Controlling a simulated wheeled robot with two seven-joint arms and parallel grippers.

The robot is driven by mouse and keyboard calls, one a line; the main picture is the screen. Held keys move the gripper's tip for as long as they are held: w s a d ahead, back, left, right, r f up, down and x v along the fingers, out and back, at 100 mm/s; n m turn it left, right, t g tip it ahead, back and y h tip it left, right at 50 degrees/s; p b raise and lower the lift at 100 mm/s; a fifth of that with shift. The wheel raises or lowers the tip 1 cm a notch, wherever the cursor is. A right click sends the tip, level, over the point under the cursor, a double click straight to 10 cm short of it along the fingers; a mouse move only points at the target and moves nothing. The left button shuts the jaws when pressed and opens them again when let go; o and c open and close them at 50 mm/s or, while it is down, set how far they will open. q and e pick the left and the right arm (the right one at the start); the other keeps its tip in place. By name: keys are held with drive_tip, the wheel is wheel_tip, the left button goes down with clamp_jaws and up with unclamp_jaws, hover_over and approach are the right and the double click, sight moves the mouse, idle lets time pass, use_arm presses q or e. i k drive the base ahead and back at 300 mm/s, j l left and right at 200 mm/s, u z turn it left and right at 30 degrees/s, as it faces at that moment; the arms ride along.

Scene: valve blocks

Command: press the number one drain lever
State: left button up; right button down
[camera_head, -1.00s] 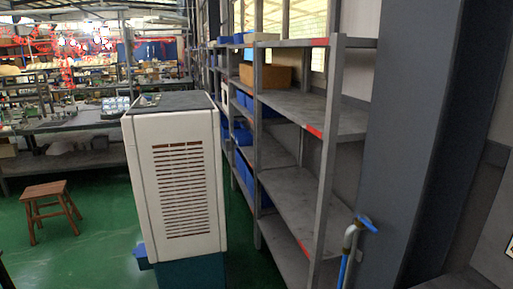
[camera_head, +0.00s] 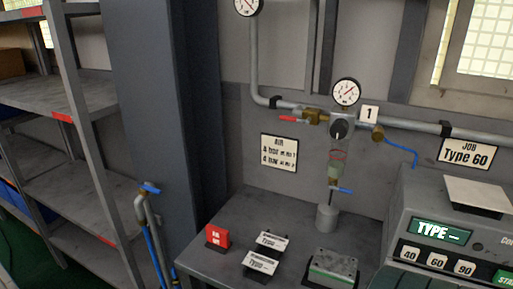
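A plate marked "1" (camera_head: 369,113) is on the wall pipe beside a round pressure gauge (camera_head: 346,92). Below the gauge hangs a regulator with a black knob (camera_head: 339,128) and a clear bowl (camera_head: 337,160). A small blue lever (camera_head: 342,190) sticks out to the right at the bottom of the bowl, above a grey cup (camera_head: 326,217) on the bench. A red lever (camera_head: 292,119) is on the brass valve left of the regulator. Neither of my grippers is in view.
The grey bench (camera_head: 217,268) holds a red sign block (camera_head: 217,237), small label stands (camera_head: 271,243), a metal block (camera_head: 333,267) and a machine with a "TYPE" display (camera_head: 439,231). A blue-handled pipe (camera_head: 149,188) stands left of the bench, near a shelf rack (camera_head: 62,117).

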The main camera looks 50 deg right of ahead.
sight(331, 186)
drive_tip(key=z, duration=2.15)
drive_tip(key=l+u, duration=0.25)
drive_tip(key=k+l, duration=0.05)
